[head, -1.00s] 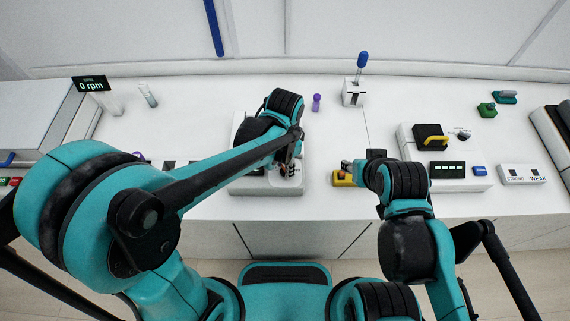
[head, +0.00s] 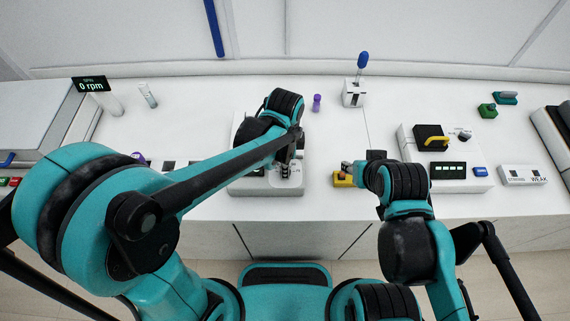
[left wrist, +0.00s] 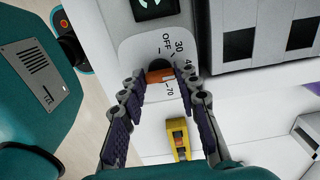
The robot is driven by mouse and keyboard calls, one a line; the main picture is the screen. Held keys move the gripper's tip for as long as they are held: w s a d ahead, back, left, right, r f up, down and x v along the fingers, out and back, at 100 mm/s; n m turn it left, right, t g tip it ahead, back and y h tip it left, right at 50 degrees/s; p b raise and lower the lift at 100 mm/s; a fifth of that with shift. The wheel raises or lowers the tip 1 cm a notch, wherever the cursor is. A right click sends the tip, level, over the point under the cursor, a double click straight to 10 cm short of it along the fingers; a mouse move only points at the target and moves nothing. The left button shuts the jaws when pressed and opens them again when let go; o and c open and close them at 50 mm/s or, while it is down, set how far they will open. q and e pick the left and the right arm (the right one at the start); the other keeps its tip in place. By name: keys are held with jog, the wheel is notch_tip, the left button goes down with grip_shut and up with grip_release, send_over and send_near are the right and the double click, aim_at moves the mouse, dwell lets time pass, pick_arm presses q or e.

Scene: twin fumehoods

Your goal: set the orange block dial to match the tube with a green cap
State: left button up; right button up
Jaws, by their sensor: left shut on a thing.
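The dial (left wrist: 160,75) with an orange bar grip shows between my left gripper's fingertips in the left wrist view. Its plate (left wrist: 130,50) carries the marks OFF, 30 and 70, with another number partly covered. The orange bar lies roughly crosswise; I cannot tell exactly which mark it points to. My left gripper (left wrist: 162,84) is shut on the dial. In the head view it is over the front of the white block device (head: 240,187), and its fingers cover the dial. No tube with a green cap is clear.
A yellow block (head: 343,181) lies right of the device, close to my right arm. A purple-capped tube (head: 316,103) and a blue-topped lever (head: 362,62) stand behind. A tube (head: 148,96) is at back left.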

pick_arm(q)
jog(key=o, duration=1.1)
jog(key=shift+o, duration=0.2)
jog(key=shift+r, duration=0.1)
notch_tip(320, 180, up, 12)
jog(key=shift+a, duration=0.1)
jog(key=s+a+f+n+t+b, duration=0.3)
jog(key=a+f+n, duration=0.1)
jog(key=a+n, duration=0.4)
jog(key=s+a+f+n+t+b, duration=0.2)
jog(key=a+f+n+t, duration=0.2)
jog(key=a+n, duration=0.5)
jog(key=shift+s+a+n+b, duration=0.3)
jog(key=shift+s+n+b, duration=0.1)
jog(key=shift+n, duration=0.1)
